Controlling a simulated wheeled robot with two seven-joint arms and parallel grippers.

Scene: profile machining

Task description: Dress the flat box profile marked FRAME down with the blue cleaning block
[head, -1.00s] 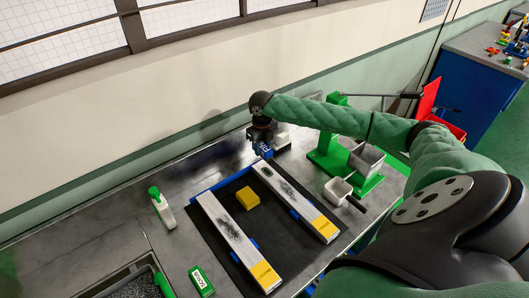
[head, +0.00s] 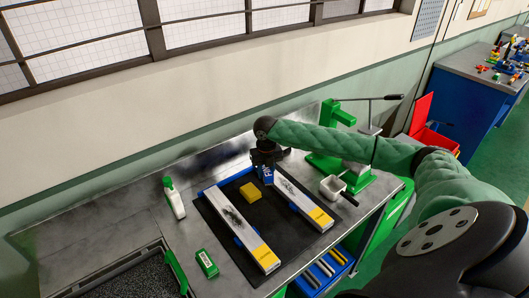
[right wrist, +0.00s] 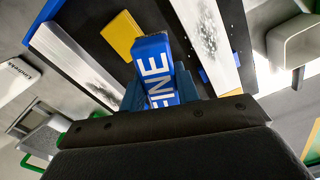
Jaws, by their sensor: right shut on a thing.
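My right gripper (head: 266,160) is shut on a blue block (head: 267,175) marked FINE, which it also holds in the right wrist view (right wrist: 158,70). The block is at the far end of the right pale profile (head: 298,197); I cannot tell whether it touches. That profile carries dark specks (right wrist: 207,35) and has a yellow label at its near end. The left pale profile (head: 217,202) lies alongside, with a dark smudge and a yellow label (head: 264,257). The label words are too small to read. My left gripper is not in view.
A yellow block (head: 250,192) lies between the profiles on a dark mat (head: 285,238). A white cup (head: 332,187) and green press (head: 325,150) are right. A blue crate (head: 347,262) holds rods below.

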